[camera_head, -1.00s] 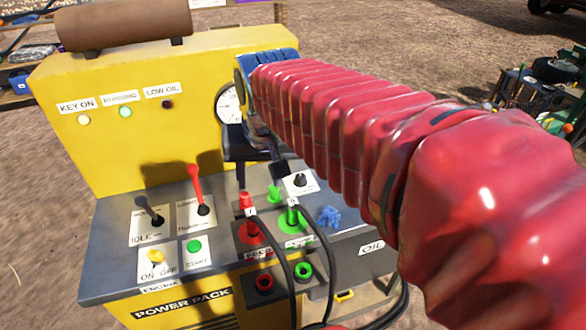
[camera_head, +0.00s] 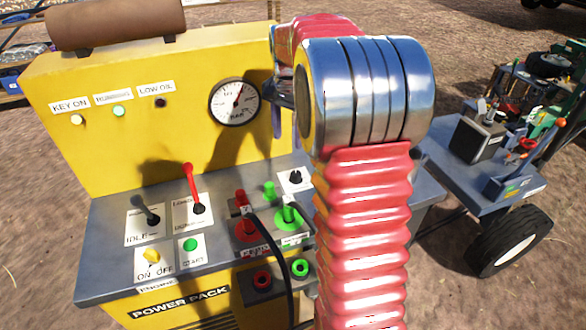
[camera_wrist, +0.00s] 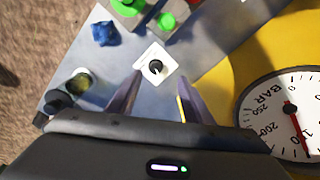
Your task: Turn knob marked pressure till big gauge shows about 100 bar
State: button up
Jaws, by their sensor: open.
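A small black knob (camera_head: 295,178) stands on a white plate at the back of the grey panel. Its label is too small to read. In the wrist view the knob (camera_wrist: 155,67) lies just beyond the open fingertips of my gripper (camera_wrist: 155,98), roughly centred between them and apart from both. The big round gauge (camera_head: 235,102) is on the yellow wall, and its face (camera_wrist: 280,125) is partly cut off at right in the wrist view. Its red needle points down there, and the exact reading is unclear. My arm hides most of my gripper in the head view.
Red and green hose couplings (camera_head: 288,216) stand in front of the knob. A blue knob (camera_wrist: 105,33) is nearby. A red lever (camera_head: 193,185) and a black lever (camera_head: 147,210) stand to the left. The yellow wall (camera_head: 130,140) rises behind the panel.

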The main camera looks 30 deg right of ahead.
jog(key=m, duration=0.2)
send_over(296, 172)
notch_tip(296, 172, down, 3)
jog(key=shift+g, duration=0.3)
notch_tip(296, 172, down, 14)
jog(key=shift+r, duration=0.1)
dwell(0.4)
jog(key=c, duration=0.9)
jog(key=shift+a, duration=0.15)
jog(key=shift+c, duration=0.8)
